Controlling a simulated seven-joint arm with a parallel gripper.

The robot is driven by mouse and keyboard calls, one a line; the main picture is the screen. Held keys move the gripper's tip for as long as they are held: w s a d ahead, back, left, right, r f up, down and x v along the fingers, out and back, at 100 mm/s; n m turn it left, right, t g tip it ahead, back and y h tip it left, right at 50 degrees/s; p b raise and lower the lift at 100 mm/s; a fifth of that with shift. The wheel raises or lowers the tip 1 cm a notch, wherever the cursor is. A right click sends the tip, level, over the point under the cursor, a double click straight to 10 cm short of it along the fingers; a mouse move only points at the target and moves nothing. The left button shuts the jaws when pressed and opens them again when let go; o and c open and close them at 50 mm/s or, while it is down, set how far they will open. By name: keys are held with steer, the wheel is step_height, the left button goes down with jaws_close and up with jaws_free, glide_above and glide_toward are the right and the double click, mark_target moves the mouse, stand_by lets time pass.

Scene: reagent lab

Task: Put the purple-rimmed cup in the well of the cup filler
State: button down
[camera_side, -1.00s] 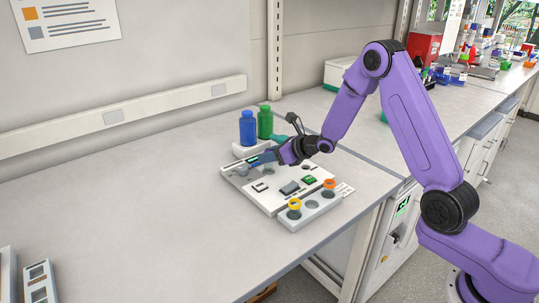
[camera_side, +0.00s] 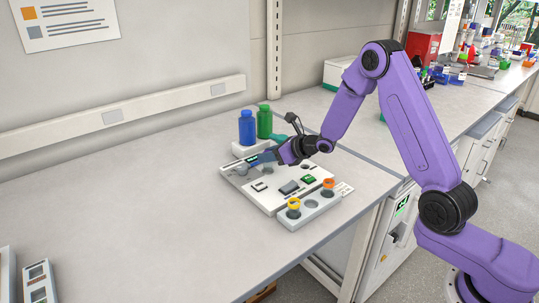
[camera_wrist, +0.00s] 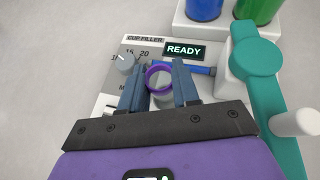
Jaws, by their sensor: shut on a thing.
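The purple-rimmed cup (camera_wrist: 159,75) is between my two blue-grey fingers in the wrist view, upright with its open mouth toward the camera. My gripper (camera_wrist: 158,88) is shut on it. The cup filler (camera_side: 262,193) is a flat white panel; in the wrist view its lit READY display (camera_wrist: 184,52) is just beyond the cup, with a dial (camera_wrist: 126,64) to the left. In the side view my gripper (camera_side: 259,161) is over the far left part of the panel. The well under the cup is hidden, so I cannot tell whether the cup is seated in it.
A rack (camera_side: 313,213) at the panel's front right holds a yellow-rimmed cup (camera_side: 294,204) and an orange-rimmed cup (camera_side: 329,184). Blue (camera_side: 247,128) and green (camera_side: 264,122) bottles stand behind the panel. A teal-topped dispenser (camera_wrist: 257,55) is close on the right in the wrist view.

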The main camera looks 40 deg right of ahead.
steer(key=shift+f, duration=1)
stand_by(0.8)
steer(key=shift+c, duration=2.2)
jaws_free()
steer(key=shift+r, duration=0.1)
step_height(320, 180, up, 7)
steer(key=shift+f, duration=0.1)
steer(key=shift+a, duration=0.1)
